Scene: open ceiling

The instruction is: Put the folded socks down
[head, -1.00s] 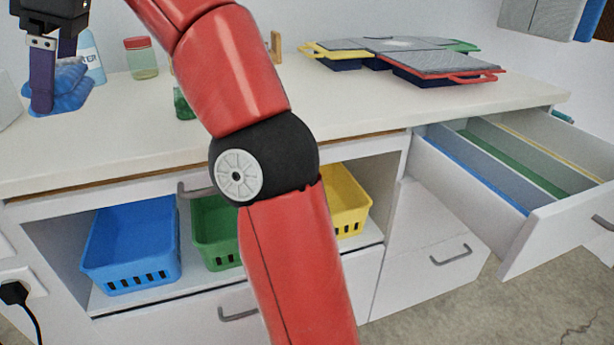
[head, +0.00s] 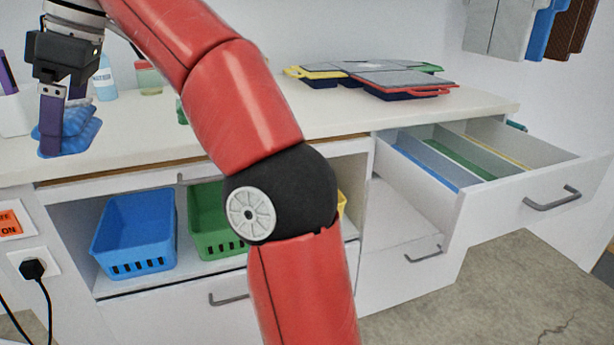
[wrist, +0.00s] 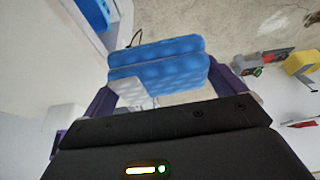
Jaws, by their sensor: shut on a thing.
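The folded socks are a blue dotted bundle (head: 80,130) at the far left of the head view, by the white worktop (head: 330,120). My gripper (head: 63,128) points down and is shut on them, with a purple finger in front of the bundle. I cannot tell whether the socks touch the worktop. In the wrist view the socks (wrist: 165,65) sit between the two purple fingers of my gripper (wrist: 160,88), with a pale patch at their lower left.
Behind the socks stand a bottle (head: 104,78) and a jar (head: 148,78). Lidded trays (head: 400,80) lie farther right. Below are a blue basket (head: 135,235) and a green basket (head: 205,220). An open divided drawer (head: 500,195) juts out at right. The worktop's middle is partly clear.

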